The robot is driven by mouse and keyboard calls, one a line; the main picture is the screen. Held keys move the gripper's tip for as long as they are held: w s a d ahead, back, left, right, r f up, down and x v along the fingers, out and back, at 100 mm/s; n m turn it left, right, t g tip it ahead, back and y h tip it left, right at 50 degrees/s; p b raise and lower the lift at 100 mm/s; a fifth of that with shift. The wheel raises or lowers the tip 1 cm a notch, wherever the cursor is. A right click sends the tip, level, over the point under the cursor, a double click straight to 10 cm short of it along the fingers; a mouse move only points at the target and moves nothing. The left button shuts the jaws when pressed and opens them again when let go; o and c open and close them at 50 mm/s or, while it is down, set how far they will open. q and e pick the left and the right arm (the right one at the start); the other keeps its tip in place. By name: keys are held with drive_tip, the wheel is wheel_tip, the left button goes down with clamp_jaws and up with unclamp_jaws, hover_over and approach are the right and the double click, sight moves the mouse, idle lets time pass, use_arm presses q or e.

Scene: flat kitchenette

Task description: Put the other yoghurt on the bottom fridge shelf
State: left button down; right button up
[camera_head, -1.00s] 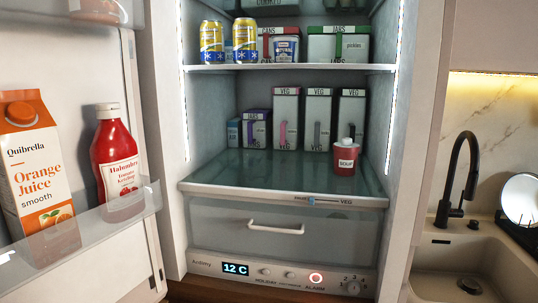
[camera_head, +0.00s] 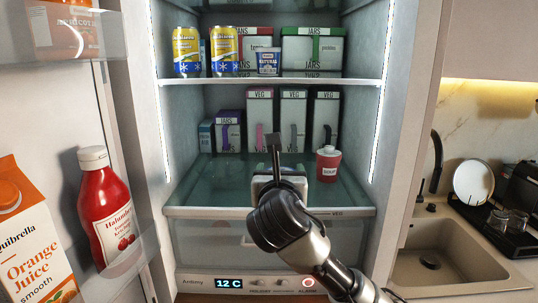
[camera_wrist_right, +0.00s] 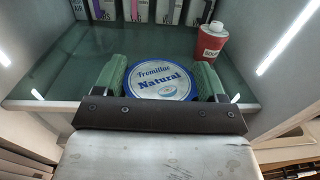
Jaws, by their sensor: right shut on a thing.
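My right gripper (camera_wrist_right: 160,77) is shut on a yoghurt tub with a white and blue "Natural" lid (camera_wrist_right: 163,80), seen between its green fingers in the right wrist view. In the head view my right gripper (camera_head: 274,158) is at the front part of the bottom fridge shelf (camera_head: 220,190) and hides the tub. I cannot tell whether the tub touches the shelf. Another yoghurt tub (camera_head: 268,62) stands on the shelf above, beside the cans. My left gripper is not in view.
A red soup pot (camera_head: 328,165) stands on the bottom shelf, right of my gripper. Several veg cartons (camera_head: 294,120) line its back. The left front of the shelf is clear. The open door with ketchup (camera_head: 105,210) and orange juice (camera_head: 30,245) is at left.

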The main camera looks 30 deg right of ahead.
drive_tip(key=shift+d+r, duration=0.25)
drive_tip(key=shift+r, duration=0.75)
drive_tip(key=shift+d+r, duration=0.25)
drive_tip(key=shift+r, duration=0.05)
drive_tip(key=w+a+p+x, duration=0.1)
drive_tip(key=p+x, duration=0.5)
drive_tip(key=x, duration=1.2)
drive_tip(key=f, duration=0.2)
drive_tip(key=f+p, duration=0.1)
drive_tip(key=f, duration=0.1)
drive_tip(key=f+p, duration=0.1)
drive_tip(key=f, duration=0.1)
drive_tip(key=shift+w+d+f, duration=0.3)
drive_tip(key=shift+w+d, duration=0.05)
drive_tip(key=shift+w, duration=0.05)
drive_tip(key=shift+w+f+p, duration=0.1)
drive_tip(key=shift+f+p, duration=0.15)
drive_tip(key=shift+p, duration=0.05)
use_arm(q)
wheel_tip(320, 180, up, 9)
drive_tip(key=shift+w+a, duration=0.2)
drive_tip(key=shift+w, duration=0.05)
use_arm(e)
drive_tip(key=shift+d+f, duration=0.1)
drive_tip(key=shift+f, duration=0.05)
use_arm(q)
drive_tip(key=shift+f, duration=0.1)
use_arm(e)
drive_tip(key=shift+f, duration=0.1)
drive_tip(key=o, duration=1)
